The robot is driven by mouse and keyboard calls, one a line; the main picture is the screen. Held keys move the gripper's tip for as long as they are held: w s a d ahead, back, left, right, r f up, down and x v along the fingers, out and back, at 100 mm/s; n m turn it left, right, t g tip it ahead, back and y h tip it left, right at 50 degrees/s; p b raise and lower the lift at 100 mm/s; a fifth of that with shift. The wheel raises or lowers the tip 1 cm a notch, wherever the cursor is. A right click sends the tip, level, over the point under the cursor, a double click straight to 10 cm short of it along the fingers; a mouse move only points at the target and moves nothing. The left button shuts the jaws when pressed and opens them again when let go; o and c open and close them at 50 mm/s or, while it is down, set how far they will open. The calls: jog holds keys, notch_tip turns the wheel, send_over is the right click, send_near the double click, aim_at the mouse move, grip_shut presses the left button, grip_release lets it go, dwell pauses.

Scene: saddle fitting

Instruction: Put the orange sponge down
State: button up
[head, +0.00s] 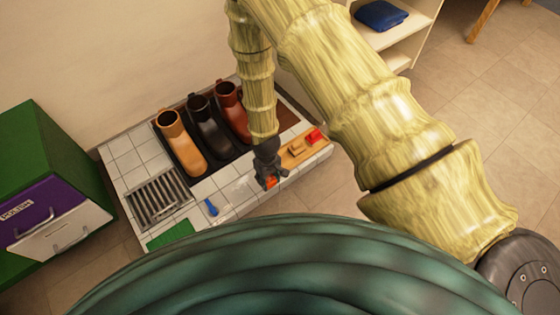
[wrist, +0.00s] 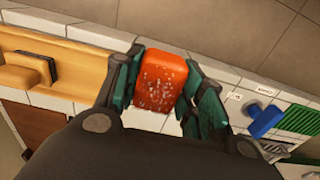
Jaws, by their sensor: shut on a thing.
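The orange sponge (wrist: 162,80) is a small rounded block with pale foam-like specks on its face. My gripper (wrist: 160,92) is shut on it, with one dark green finger on each side. In the head view my gripper (head: 268,172) is over the front part of the tiled counter (head: 233,212), and a bit of the orange sponge (head: 271,182) shows at its tip. In the wrist view the counter's edge passes behind the sponge. I cannot tell whether the sponge touches the counter.
A wooden tray (head: 300,150) with a red thing (head: 314,135) lies right of my gripper. A blue-handled tool (head: 211,207), a green mat (head: 170,235) and a metal grate (head: 158,198) lie to the left. Several boots (head: 182,143) stand behind on a black tray. White tiles left of the gripper are bare.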

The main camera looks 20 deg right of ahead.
jog(key=w+d+b, duration=0.1)
jog(key=w+d, duration=0.1)
jog(key=w, duration=0.1)
jog(key=w+d+f+b, duration=0.1)
jog(key=w+d, duration=0.1)
jog(key=w, duration=0.1)
jog(key=w+d+b, duration=0.2)
jog(key=w+d, duration=0.1)
jog(key=shift+w+d+f, duration=0.1)
jog(key=shift+w+f, duration=0.05)
jog(key=shift+w, duration=0.1)
jog(key=shift+w+d+f+b, duration=0.2)
jog(key=shift+f+b, duration=0.05)
jog(key=shift+b, duration=0.15)
jog(key=shift+f+b, duration=0.9)
jog(key=shift+f, duration=0.55)
jog(key=shift+f, duration=0.1)
jog(key=o, duration=0.7)
notch_tip(320, 180, up, 12)
jog(key=p, duration=0.6)
